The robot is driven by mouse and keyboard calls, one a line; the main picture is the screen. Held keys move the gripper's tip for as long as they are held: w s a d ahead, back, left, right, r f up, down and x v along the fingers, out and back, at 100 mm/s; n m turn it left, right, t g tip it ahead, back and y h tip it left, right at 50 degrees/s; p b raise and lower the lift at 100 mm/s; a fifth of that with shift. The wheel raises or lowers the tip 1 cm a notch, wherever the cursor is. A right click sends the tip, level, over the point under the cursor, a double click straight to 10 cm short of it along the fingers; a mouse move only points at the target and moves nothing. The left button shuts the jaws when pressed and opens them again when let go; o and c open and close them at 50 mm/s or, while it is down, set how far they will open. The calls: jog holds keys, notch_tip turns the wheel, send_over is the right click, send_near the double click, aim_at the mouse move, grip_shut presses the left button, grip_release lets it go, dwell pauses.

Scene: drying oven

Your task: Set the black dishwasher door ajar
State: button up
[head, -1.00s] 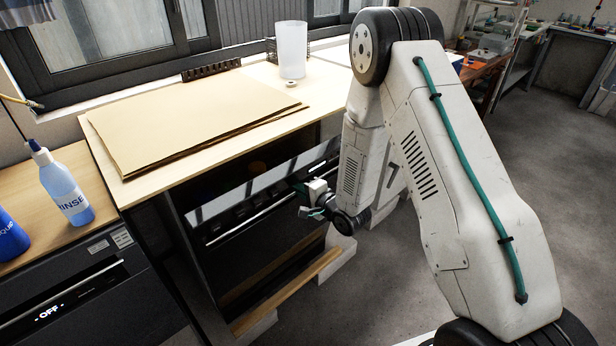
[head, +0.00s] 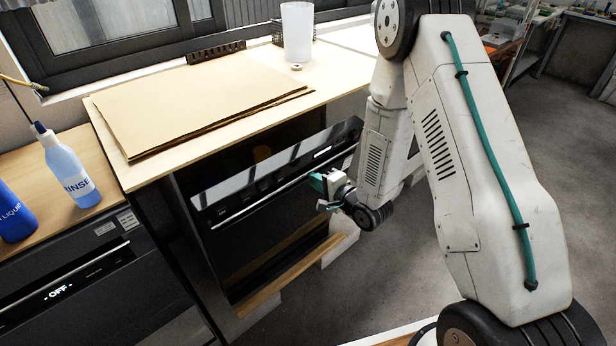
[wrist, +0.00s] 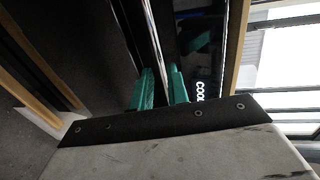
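The black appliance (head: 262,235) under the light wood counter has a glossy front panel, a small lit display and a silver bar handle (head: 250,205). Its panel stands forward of a dark space under the counter; I cannot tell whether the door is off its frame. My gripper (head: 323,194), with green fingers, is at the right part of the handle. In the wrist view the handle bar (wrist: 153,36) runs toward the gap between the fingers (wrist: 161,88), which are apart. Contact with the bar is not clear.
A second black machine (head: 110,285) with an "OFF" display stands at left, below a rinse bottle (head: 72,178) and a blue bottle (head: 14,222). Cardboard sheets (head: 200,100) and a white cylinder (head: 298,35) are on the counter. Open grey floor (head: 560,190) lies at right.

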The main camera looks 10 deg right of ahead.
jog(key=v, duration=0.2)
jog(key=shift+s+d, duration=0.15)
jog(key=shift+s, duration=0.2)
